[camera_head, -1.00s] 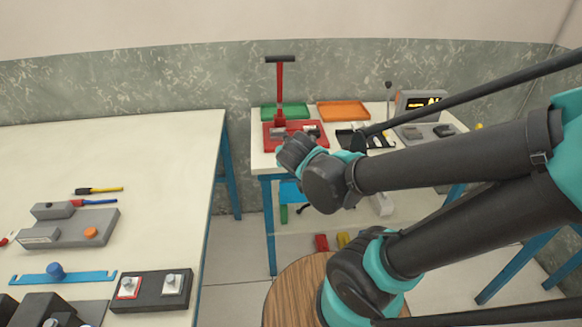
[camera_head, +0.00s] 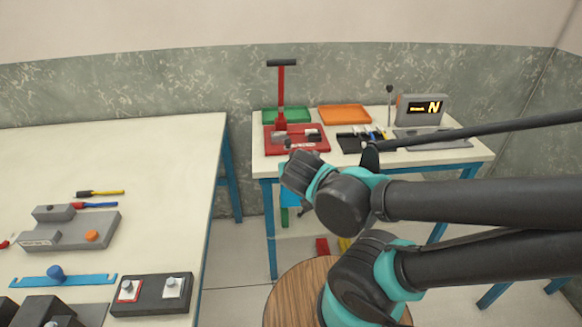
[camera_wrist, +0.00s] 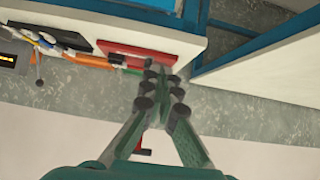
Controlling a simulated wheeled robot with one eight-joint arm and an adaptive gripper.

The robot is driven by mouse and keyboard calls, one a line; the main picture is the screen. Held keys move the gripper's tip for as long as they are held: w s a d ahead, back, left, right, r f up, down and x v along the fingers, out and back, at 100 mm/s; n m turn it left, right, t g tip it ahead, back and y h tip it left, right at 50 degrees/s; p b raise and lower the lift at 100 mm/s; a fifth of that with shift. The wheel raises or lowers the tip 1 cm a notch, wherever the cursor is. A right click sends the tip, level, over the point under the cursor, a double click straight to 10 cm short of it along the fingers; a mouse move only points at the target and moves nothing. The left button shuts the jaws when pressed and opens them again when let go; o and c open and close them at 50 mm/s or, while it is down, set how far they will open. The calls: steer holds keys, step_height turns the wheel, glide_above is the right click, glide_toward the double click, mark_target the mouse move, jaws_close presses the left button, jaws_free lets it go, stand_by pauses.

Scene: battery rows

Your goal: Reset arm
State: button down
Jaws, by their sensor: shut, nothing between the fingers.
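My gripper shows in the wrist view (camera_wrist: 162,95), its two green fingers with dark pads drawn together at the tips and nothing between them. In the head view my dark grey and teal arm is folded in front of the back table, and its joints hide part of that table's front edge. I cannot make out the fingertips in the head view. The wrist view looks toward the back table and the wall, with the picture turned over.
The back table (camera_head: 470,157) holds a red press (camera_head: 281,95), a green tray (camera_head: 287,114), an orange tray (camera_head: 344,113), a black tray (camera_head: 352,143) and a display (camera_head: 421,109). The left table (camera_head: 120,160) has a grey fixture (camera_head: 65,235) and a black block (camera_head: 150,292). Floor shows between the tables.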

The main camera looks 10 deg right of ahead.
steer(key=s+d+f+g, duration=0.4)
steer(key=d+f+g, duration=0.2)
steer(key=d+f, duration=0.5)
steer(key=shift+s+d, duration=0.3)
steer(key=shift+s, duration=0.1)
steer(key=c, duration=2.2)
jaws_free()
